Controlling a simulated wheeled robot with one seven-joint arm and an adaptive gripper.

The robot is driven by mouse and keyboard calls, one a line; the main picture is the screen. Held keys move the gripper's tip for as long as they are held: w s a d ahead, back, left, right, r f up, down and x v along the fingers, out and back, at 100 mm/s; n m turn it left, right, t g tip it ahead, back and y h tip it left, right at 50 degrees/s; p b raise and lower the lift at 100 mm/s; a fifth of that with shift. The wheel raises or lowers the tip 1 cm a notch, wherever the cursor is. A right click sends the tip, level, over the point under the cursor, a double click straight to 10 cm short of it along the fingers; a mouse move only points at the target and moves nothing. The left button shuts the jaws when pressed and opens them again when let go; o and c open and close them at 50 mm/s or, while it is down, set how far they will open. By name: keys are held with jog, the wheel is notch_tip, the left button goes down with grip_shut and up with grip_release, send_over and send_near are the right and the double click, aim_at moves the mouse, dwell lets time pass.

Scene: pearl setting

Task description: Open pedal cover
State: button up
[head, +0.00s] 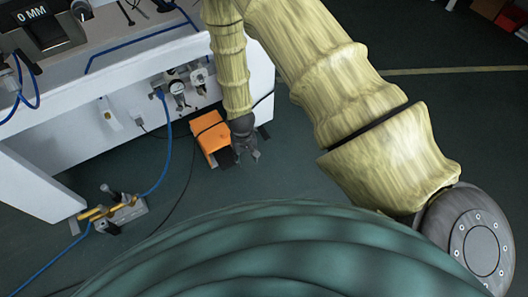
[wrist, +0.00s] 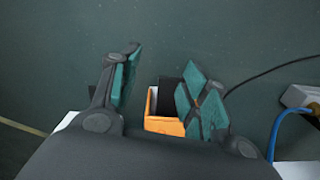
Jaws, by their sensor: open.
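The orange pedal housing (head: 211,136) sits on the dark green floor beside the white workbench. In the wrist view the orange housing (wrist: 164,126) shows between my fingers, with a dark part inside or behind its edge; the lower part is hidden by my gripper body. Whether its cover is raised is hard to tell. My gripper (head: 247,157) is open and points down at the housing's right front side in the head view. In the wrist view the fingers of my gripper (wrist: 160,80) are spread apart with nothing held between them.
The white workbench (head: 95,150) stands behind and left, with gauges (head: 180,92) on its side. A small fitting with yellow parts (head: 115,208) lies on the floor at left. Blue hoses and black cables run nearby. The floor in front of the housing is clear.

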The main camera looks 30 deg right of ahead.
jog(key=s+d+f+b, duration=0.1)
jog(key=s+f, duration=0.3)
jog(key=s, duration=0.7)
jog(key=shift+s+d+n, duration=0.15)
jog(key=shift+s+n, duration=0.15)
jog(key=shift+s, duration=0.1)
jog(key=s+r+n, duration=0.1)
jog(key=s+r, duration=0.1)
jog(key=s, duration=1.3)
notch_tip(320, 180, up, 36)
jog(key=p, duration=3.5)
jog(key=shift+d+f, duration=0.15)
jog(key=shift+f, duration=0.05)
